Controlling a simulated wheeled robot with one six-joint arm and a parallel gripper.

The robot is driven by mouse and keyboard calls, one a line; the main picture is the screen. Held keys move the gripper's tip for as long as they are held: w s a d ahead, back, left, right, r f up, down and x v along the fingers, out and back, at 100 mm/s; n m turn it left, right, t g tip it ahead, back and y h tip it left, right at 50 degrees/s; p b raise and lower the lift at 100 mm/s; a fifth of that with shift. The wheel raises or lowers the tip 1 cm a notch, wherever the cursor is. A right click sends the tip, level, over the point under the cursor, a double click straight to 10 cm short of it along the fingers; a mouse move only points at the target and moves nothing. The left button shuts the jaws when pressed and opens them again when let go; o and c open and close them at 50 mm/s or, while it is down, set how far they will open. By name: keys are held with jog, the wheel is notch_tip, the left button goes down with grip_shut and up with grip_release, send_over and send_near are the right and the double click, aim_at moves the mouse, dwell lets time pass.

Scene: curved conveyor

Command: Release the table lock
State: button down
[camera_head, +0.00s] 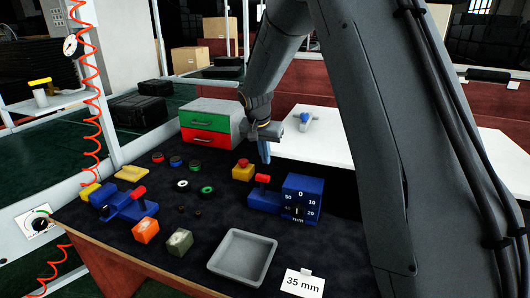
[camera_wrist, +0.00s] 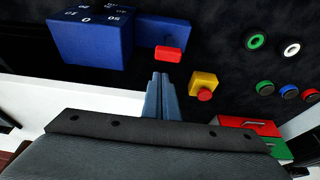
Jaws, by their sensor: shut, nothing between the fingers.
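No part is labelled as the table lock. A blue base (camera_head: 264,199) with a red-tipped lever (camera_head: 263,179) stands beside the blue dial box (camera_head: 299,197). In the wrist view the red lever tip (camera_wrist: 168,54) lies just beyond my fingertips, with a gap. Another blue device with a red handle (camera_head: 138,192) lies at the table's left. A yellow box with a red button (camera_head: 243,170) is beside my gripper; it also shows in the wrist view (camera_wrist: 204,82). My gripper (camera_head: 265,158) is shut and empty, pointing down above the table behind the lever.
A drawer unit (camera_head: 206,128) with green and red fronts stands at the back. Several coloured rings (camera_head: 182,184) lie mid-table. A grey tray (camera_head: 243,256), a card reading 35 mm (camera_head: 302,283), an orange block (camera_head: 145,230) and a grey-green block (camera_head: 179,242) are at the front.

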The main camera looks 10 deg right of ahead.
jog(key=p, duration=0.1)
send_over(263, 185)
jog(key=w+d, duration=0.2)
jog(key=shift+s+d+f, duration=0.1)
jog(key=shift+s+f, duration=0.05)
jog(key=shift+f, duration=2.75)
